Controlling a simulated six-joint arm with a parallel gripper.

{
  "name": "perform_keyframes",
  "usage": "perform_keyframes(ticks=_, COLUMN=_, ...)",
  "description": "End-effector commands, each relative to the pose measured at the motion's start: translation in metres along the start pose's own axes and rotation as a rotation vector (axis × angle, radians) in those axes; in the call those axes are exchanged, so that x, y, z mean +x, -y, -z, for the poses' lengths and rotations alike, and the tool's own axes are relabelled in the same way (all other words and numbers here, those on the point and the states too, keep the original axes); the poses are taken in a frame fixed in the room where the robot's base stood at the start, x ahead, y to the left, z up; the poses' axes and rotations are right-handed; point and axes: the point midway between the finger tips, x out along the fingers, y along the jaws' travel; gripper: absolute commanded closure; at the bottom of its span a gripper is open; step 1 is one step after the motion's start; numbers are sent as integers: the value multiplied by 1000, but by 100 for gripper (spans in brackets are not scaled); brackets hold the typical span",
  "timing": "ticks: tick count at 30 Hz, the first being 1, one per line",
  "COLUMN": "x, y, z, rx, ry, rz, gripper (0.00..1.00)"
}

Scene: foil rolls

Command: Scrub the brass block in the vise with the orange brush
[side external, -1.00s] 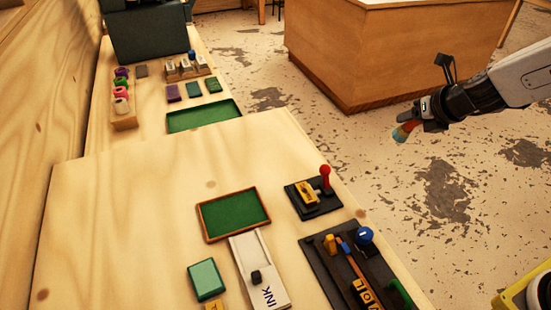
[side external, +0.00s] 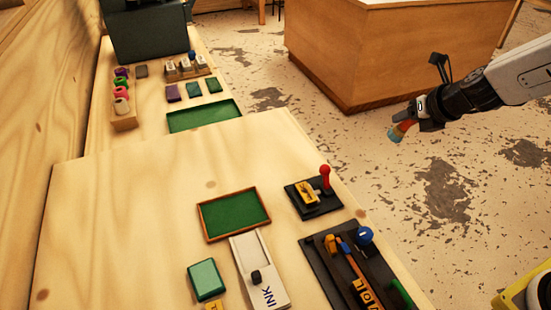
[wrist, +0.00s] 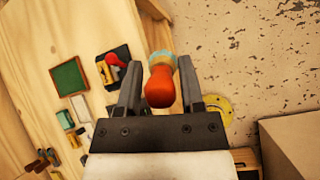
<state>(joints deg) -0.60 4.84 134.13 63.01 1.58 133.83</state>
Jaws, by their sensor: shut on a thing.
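My gripper (wrist: 162,66) is shut on the orange brush (wrist: 160,88). The brush has an orange handle and a pale blue and tan part beyond it. In the side view my gripper (side external: 410,122) is at the upper right, with the brush (side external: 397,132) pointing down-left, in the air above the floor and clear of the table. The vise (side external: 326,180), with a black base and red-knobbed lever, stands near the table's right edge. A yellow brass-like block (side external: 306,194) sits in it. The vise also shows in the wrist view (wrist: 123,53), left of the brush and apart from it.
A green tray (side external: 203,218) with a brown rim lies left of the vise. A black tool tray (side external: 318,258) with several tools is in front. A white ink box (side external: 244,246) and a green block (side external: 205,279) lie nearby. The left part of the table is bare.

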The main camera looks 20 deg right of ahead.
Motion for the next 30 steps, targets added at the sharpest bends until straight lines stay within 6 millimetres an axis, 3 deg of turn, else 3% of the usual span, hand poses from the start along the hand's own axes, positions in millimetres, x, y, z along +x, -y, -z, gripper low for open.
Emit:
perform_keyframes(ticks=5, x=8, y=-30, z=-2, rx=-69, ry=-46, rz=-84, gripper=100)
perform_keyframes(ticks=10, x=16, y=-74, z=0, rx=-179, ry=-128, rz=-206, gripper=100)
perform_keyframes(ticks=15, x=21, y=-122, z=10, rx=-317, ry=-238, rz=-335, gripper=100)
perform_keyframes(ticks=21, x=21, y=-165, z=27, rx=-467, ry=-365, rz=-446, gripper=100)
perform_keyframes(ticks=30, x=19, y=-190, z=41, rx=-576, ry=-463, rz=-509, gripper=100)
